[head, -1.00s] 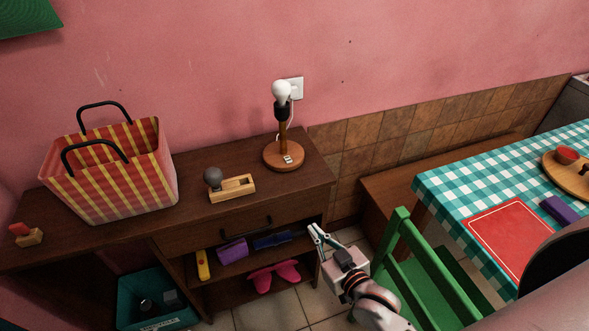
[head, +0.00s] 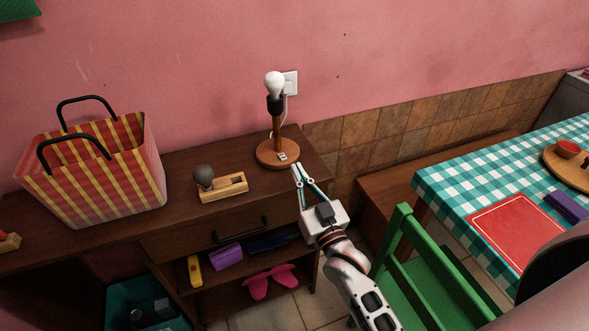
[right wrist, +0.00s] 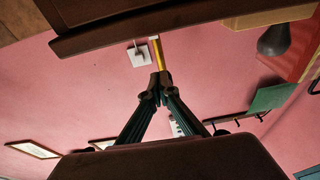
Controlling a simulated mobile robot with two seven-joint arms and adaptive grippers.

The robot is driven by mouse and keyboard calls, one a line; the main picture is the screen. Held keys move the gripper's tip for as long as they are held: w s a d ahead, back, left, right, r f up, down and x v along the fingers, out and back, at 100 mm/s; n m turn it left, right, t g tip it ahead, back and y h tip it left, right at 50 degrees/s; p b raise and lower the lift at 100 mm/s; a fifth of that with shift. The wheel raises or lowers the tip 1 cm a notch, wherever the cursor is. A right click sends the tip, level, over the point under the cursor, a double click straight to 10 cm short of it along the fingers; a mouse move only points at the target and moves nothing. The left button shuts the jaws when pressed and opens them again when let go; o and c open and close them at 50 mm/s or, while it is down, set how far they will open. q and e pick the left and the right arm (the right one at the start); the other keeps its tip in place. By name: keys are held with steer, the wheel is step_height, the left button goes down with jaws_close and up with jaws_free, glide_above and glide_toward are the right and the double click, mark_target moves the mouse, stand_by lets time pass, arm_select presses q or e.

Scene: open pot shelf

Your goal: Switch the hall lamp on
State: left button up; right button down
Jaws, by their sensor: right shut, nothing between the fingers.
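The hall lamp (head: 278,131) stands upright on the dark sideboard, with a round wooden base, a wooden stem and a bare white bulb (head: 274,84). I see no clear glow on the wall around the bulb. A small pale switch (head: 283,157) sits on the front of the base. My right gripper (head: 298,167) is shut and empty, just to the right of and slightly below the base in the head view, apparently apart from it. My left gripper is out of view.
A wall socket (head: 290,82) is behind the lamp. A green chair (head: 420,265) and a checked table (head: 455,180) stand to the right.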

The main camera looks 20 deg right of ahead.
steer(key=r, duration=0.2)
glide_above(283, 156)
steer(key=r+v, duration=0.1)
steer(key=v, duration=0.2)
steer(key=shift+s+f, duration=0.25)
steer(key=shift+f, duration=0.05)
steer(key=shift+w+f, duration=0.2)
steer(key=shift+f, duration=1)
steer(key=shift+s+f+b, duration=0.15)
steer(key=shift+f+b, duration=0.25)
steer(key=shift+f, duration=0.25)
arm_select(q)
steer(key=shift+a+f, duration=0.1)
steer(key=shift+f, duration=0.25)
arm_select(e)
steer(key=shift+f, duration=0.15)
